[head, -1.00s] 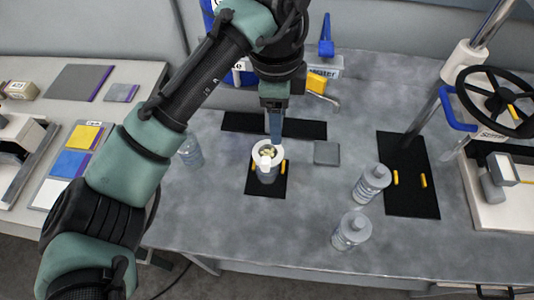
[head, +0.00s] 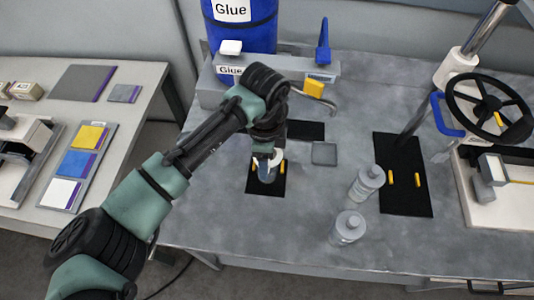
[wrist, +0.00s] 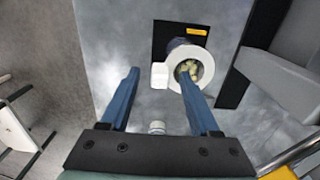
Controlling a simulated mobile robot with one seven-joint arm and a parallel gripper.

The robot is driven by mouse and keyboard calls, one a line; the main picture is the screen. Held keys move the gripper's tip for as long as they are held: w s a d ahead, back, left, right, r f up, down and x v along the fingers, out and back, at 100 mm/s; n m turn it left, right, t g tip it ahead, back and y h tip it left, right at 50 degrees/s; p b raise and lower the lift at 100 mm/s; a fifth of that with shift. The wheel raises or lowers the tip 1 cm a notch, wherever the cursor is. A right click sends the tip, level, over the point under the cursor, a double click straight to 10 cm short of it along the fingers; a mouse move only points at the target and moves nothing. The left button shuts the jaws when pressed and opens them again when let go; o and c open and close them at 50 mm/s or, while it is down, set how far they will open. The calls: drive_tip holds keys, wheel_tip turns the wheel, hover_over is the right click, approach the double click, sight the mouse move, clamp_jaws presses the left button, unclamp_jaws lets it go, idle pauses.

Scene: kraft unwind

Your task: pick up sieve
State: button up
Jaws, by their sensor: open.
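A round vessel with a wide white rim, most likely the sieve (wrist: 194,69), stands on a small black mat (wrist: 164,45). Pale lumps lie inside it, and a white square tab sticks out from its rim. In the head view its white rim (head: 276,155) shows partly behind my gripper (head: 264,162). My gripper (wrist: 158,88) is open and empty in the wrist view. Its right finger overlaps the rim and opening, and its left finger is outside, past the tab. I cannot tell whether a finger touches the rim.
Two clear bottles (head: 366,183) (head: 347,228) stand right of the mat. A blue glue drum (head: 243,28) and a grey dispenser (head: 318,70) are at the back. A wheeled press (head: 490,105) stands at right.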

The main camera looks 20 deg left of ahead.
drive_tip(key=shift+f, duration=0.5)
clamp_jaws()
